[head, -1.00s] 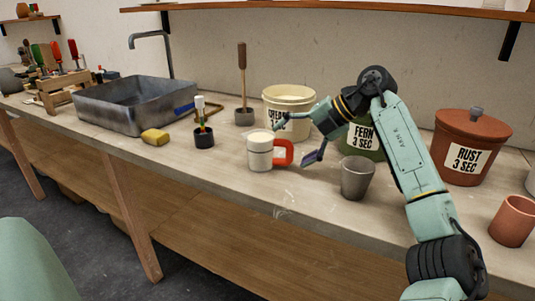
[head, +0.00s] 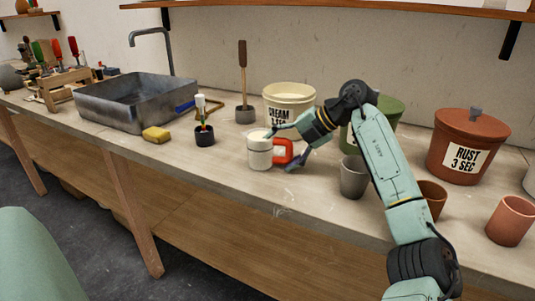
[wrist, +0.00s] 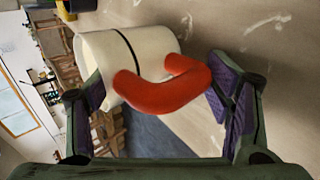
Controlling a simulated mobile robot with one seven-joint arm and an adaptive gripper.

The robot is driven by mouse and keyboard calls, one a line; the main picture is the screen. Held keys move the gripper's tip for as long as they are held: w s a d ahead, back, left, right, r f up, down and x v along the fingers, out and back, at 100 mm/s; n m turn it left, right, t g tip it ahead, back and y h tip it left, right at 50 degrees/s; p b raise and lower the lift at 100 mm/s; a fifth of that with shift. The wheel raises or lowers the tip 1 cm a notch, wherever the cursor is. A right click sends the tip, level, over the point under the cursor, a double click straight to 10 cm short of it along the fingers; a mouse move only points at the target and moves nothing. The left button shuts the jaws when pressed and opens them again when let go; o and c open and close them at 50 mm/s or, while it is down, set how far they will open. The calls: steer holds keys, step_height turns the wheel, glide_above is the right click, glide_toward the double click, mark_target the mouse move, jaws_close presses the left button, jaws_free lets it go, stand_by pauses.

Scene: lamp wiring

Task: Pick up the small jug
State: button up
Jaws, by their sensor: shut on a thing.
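The small jug is a white cup with a dark band and a red handle; its body (head: 259,156) stands upright on the bench in the middle of the head view. It also shows in the wrist view (wrist: 150,45), with the red handle pointing toward my palm. My gripper (head: 282,147) reaches in from the right at the handle side. In the wrist view my gripper (wrist: 155,92) has one purple-padded finger against the jug's body at left and the other at the handle's right end. It is shut on the jug. The jug appears to rest on the bench.
Just right of the jug stands a grey cup (head: 354,178). Behind are a cream bucket (head: 289,92) and a green bucket partly hidden by my arm. The bench front is clear.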

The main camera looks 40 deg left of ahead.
steer(key=c, duration=1.1)
steer(key=shift+o, duration=0.2)
steer(key=shift+r, duration=0.1)
